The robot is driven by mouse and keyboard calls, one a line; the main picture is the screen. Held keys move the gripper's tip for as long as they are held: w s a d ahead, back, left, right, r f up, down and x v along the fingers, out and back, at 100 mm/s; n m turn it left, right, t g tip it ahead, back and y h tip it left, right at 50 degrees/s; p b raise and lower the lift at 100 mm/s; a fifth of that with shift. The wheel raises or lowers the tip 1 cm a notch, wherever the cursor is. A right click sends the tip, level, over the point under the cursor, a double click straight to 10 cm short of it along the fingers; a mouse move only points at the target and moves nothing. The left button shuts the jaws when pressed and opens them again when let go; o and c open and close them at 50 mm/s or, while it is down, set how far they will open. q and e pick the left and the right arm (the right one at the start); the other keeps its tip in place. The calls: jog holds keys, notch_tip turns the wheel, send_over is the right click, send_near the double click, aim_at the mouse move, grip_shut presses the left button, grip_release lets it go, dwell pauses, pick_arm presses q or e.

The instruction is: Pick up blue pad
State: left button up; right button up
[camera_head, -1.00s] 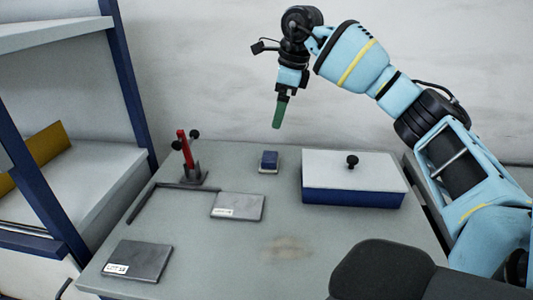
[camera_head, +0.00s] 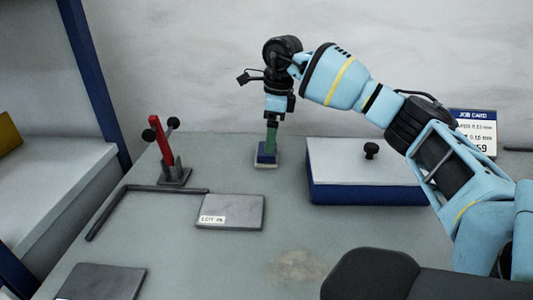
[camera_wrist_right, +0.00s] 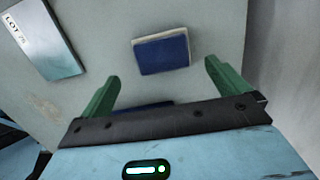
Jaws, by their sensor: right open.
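The blue pad (camera_head: 266,156) is a small blue block with a pale layer along its edge. It lies on the grey table left of the white-topped box. In the right wrist view the blue pad (camera_wrist_right: 162,54) lies flat ahead of the fingers. My right gripper (camera_head: 271,143) points down over the pad, its green fingers overlapping it in the head view. In the wrist view my right gripper (camera_wrist_right: 162,73) is open with nothing between its fingers. Whether the fingers touch the pad cannot be told. My left gripper is not in view.
A blue box (camera_head: 370,192) with a white lid and black knob stands right of the pad. A grey LOT plate (camera_head: 238,209), dark angle bar (camera_head: 150,189) and red stand (camera_head: 162,142) lie to the left. The table's front middle is clear.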

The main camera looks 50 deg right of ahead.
aim_at(263, 160)
jog(key=shift+w+a+f, duration=0.1)
jog(key=shift+w+f, duration=0.15)
jog(key=shift+f, duration=0.95)
jog(key=shift+w+a+f, duration=0.1)
jog(key=shift+w+f, duration=0.1)
jog(key=shift+f, duration=1.6)
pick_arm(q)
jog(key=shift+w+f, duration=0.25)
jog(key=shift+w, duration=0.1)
pick_arm(e)
jog(key=shift+w, duration=0.1)
jog(key=c, duration=0.9)
jog(key=shift+c, duration=0.2)
jog(key=shift+r, duration=0.1)
